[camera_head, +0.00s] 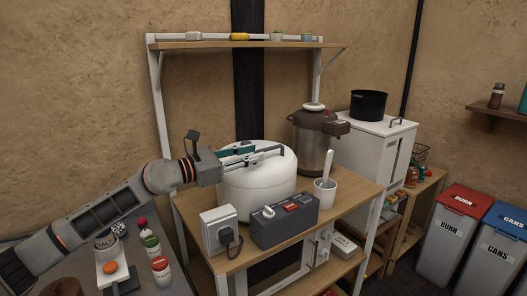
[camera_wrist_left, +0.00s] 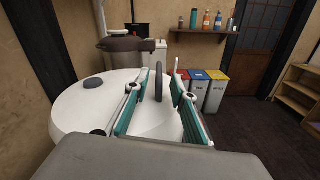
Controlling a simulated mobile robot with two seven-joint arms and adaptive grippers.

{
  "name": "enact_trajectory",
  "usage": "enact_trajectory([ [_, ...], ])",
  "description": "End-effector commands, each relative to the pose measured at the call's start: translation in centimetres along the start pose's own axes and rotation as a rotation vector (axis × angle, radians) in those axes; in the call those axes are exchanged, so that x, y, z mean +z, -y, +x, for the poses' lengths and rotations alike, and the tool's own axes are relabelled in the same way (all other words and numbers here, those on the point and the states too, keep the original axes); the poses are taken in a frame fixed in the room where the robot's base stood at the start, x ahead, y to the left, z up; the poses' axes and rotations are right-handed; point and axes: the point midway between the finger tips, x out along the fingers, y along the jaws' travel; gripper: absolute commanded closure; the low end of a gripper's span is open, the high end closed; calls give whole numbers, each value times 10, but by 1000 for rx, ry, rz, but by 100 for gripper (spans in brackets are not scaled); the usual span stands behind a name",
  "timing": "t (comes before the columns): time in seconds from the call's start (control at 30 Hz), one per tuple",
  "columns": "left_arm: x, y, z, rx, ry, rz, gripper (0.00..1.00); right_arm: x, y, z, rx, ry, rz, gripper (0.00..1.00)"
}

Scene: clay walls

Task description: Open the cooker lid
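The white round cooker (camera_head: 258,190) stands on the wooden table with its lid (camera_wrist_left: 90,110) down on it. My left gripper (camera_head: 268,150) reaches in from the left, just over the lid. In the left wrist view the teal-padded fingers of the gripper (camera_wrist_left: 159,78) are apart. A dark grey upright lid handle (camera_wrist_left: 158,83) shows between them, with a gap on each side. In the head view the handle is hard to make out behind the fingers. My right gripper is in neither view.
A brown-topped dispenser (camera_head: 313,135) stands close behind the cooker. A white cup (camera_head: 325,195) with a utensil and a dark grey box (camera_head: 285,222) stand at its front right. A shelf (camera_head: 245,44) hangs above. Seasoning jars (camera_head: 151,244) sit below my left arm.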

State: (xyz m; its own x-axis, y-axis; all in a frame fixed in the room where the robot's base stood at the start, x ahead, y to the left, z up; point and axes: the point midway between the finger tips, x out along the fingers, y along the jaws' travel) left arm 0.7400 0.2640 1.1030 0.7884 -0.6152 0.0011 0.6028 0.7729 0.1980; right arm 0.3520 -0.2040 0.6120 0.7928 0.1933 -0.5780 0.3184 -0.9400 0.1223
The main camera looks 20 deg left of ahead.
Motion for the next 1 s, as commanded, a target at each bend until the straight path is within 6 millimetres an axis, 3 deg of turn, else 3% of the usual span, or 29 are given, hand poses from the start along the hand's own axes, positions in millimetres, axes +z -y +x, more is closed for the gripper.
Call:
enact_trajectory([
  [0.1,1,0,20,0,2,-2,75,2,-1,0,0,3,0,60],
  [0.3,-1,0,41,1,0,-2,75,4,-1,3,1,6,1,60],
  [0.67,-1,0,46,0,-1,-1,75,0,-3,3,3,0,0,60],
  [0.77,-1,0,46,0,-1,-2,100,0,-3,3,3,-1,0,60],
  [1.0,0,0,45,0,-1,-4,100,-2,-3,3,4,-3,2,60],
])
